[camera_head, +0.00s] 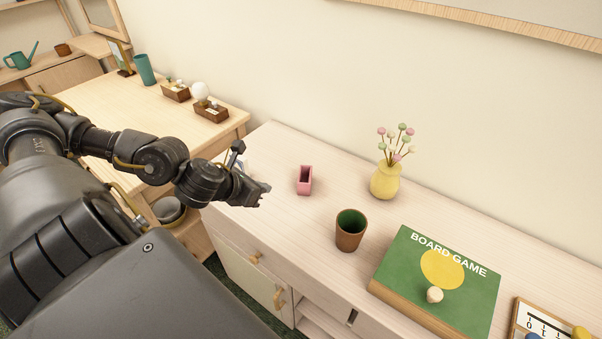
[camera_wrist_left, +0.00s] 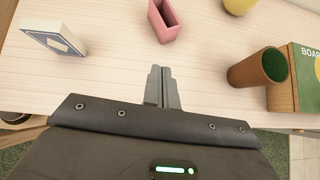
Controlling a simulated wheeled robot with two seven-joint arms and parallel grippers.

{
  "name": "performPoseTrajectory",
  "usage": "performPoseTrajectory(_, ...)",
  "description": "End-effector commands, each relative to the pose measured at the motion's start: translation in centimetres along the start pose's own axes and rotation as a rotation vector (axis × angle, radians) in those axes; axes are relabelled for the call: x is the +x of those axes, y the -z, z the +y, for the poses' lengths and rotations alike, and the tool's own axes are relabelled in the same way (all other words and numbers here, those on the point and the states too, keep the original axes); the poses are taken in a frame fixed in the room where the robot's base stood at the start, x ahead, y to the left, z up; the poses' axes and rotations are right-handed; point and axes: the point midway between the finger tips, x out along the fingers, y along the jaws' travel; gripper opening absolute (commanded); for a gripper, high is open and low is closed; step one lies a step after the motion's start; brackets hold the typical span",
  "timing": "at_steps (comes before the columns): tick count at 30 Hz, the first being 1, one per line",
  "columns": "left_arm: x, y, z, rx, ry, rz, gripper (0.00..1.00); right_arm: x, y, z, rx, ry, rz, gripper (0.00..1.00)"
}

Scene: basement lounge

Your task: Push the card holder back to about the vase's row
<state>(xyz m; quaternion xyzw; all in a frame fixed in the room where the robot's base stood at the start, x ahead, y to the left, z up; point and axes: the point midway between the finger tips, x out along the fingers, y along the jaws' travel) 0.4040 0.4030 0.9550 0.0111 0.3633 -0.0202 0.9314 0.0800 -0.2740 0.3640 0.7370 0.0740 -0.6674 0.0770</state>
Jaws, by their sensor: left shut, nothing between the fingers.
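The card holder is a small pink open-topped box (camera_head: 304,180) on the light wood cabinet top, left of the vase. It also shows in the left wrist view (camera_wrist_left: 164,20), just beyond my fingertips. The yellow vase (camera_head: 385,182) with pink, green and white ball flowers stands to its right and nearer the wall; its edge shows in the left wrist view (camera_wrist_left: 238,4). My left gripper (camera_head: 266,194) is shut and empty, on the front-left side of the card holder, with a gap between them. My right gripper is not in view.
A brown cup with a green inside (camera_head: 350,231) stands right of my gripper near the front edge. A green board game box (camera_head: 400,262) lies farther right. A card box (camera_wrist_left: 52,38) stands left of my gripper. The cabinet top (camera_head: 335,165) behind the card holder is clear.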

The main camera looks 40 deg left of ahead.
Motion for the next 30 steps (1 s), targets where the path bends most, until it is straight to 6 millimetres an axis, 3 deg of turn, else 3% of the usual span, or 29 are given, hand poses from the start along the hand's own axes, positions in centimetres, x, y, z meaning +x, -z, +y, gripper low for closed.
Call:
performPoseTrajectory(1,-0.1,-3.1,0.0,0.002,-0.001,-0.071,0.0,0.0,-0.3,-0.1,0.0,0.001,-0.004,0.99)
performPoseTrajectory(2,-0.2,-3.8,-0.1,0.002,0.001,-0.088,0.0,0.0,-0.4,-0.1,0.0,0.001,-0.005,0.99)
performPoseTrajectory(8,1.0,-2.0,-0.9,-0.002,0.01,-0.041,0.0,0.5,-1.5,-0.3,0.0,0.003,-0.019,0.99)
performPoseTrajectory(9,1.3,-1.4,-1.2,0.002,0.015,-0.025,0.0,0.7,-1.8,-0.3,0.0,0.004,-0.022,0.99)
performPoseTrajectory(10,1.7,0.6,-1.5,0.005,0.02,0.022,0.0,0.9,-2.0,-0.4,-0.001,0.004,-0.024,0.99)
performPoseTrajectory(12,2.3,1.6,-1.6,0.005,0.021,0.043,0.0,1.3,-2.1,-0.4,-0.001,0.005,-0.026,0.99)
performPoseTrajectory(17,3.8,1.6,-1.5,0.0,0.02,0.045,0.0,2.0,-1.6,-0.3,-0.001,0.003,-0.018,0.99)
performPoseTrajectory(27,10.8,2.1,-1.5,-0.001,0.018,0.05,0.0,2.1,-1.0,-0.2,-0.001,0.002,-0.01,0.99)
performPoseTrajectory(30,11.6,0.6,-1.4,0.001,0.015,0.048,0.0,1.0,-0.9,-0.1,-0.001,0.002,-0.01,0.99)
